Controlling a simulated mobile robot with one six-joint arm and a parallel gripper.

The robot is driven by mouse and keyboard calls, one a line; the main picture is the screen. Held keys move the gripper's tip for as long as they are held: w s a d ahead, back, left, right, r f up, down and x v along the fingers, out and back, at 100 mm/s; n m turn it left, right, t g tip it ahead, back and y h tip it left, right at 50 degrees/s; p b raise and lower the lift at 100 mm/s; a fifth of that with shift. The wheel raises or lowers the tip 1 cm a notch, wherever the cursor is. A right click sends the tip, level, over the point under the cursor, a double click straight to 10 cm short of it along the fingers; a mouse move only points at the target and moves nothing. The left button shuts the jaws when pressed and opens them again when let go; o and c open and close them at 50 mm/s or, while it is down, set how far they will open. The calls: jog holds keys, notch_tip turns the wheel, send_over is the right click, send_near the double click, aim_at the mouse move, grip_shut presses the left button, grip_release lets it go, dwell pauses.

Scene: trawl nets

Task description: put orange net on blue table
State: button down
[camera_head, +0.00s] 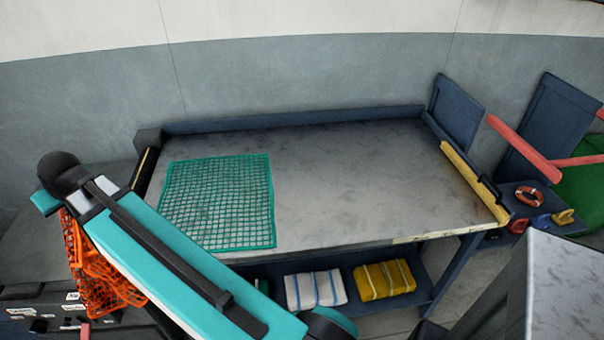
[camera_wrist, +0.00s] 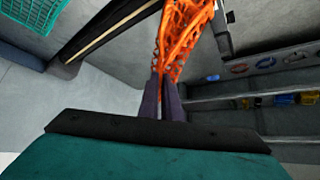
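The orange net (camera_head: 82,262) hangs bunched at the lower left in the head view, partly behind my arm. In the wrist view the net (camera_wrist: 187,30) runs up from my gripper (camera_wrist: 163,82), whose two dark fingers are closed on it. The fingers are hidden in the head view. The blue table (camera_head: 345,165) has a grey worn top and blue frame and stands in the middle of the head view. The net is left of the table, off its top.
A green net (camera_head: 217,202) lies flat on the table's left part; the right part of the top is clear. A white bundle (camera_head: 315,290) and a yellow bundle (camera_head: 385,280) lie on the lower shelf. A blue raised rim (camera_head: 295,120) runs along the back.

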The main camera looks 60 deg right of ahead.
jog(key=s+d+f+m+g+h, duration=0.2)
jog(key=s+d+m, duration=0.3)
jog(key=d, duration=0.6)
jog(key=s+d+f+m+g+h+b, duration=0.15)
jog(key=s+d+m+h, duration=0.35)
jog(key=d, duration=0.6)
jog(key=s+d+f+m+g, duration=0.1)
jog(key=s+d+f+m, duration=0.2)
jog(key=s+d, duration=0.65)
jog(key=s+d+m+g, duration=0.3)
jog(key=s+d, duration=0.3)
jog(key=s, duration=0.3)
jog(key=s+d+m+g+y, duration=0.1)
jog(key=s+d+m+g, duration=0.2)
jog(key=s+d+m, duration=0.3)
jog(key=s+d+f+m+g+b, duration=0.1)
jog(key=s+d+m+g, duration=0.2)
jog(key=s+d, duration=0.4)
jog(key=s+m, duration=0.1)
jog(key=s, duration=0.5)
jog(key=shift+d+m+y, duration=0.15)
jog(key=shift+m+y, duration=0.15)
jog(key=shift+m, duration=0.1)
jog(key=shift+s, duration=0.1)
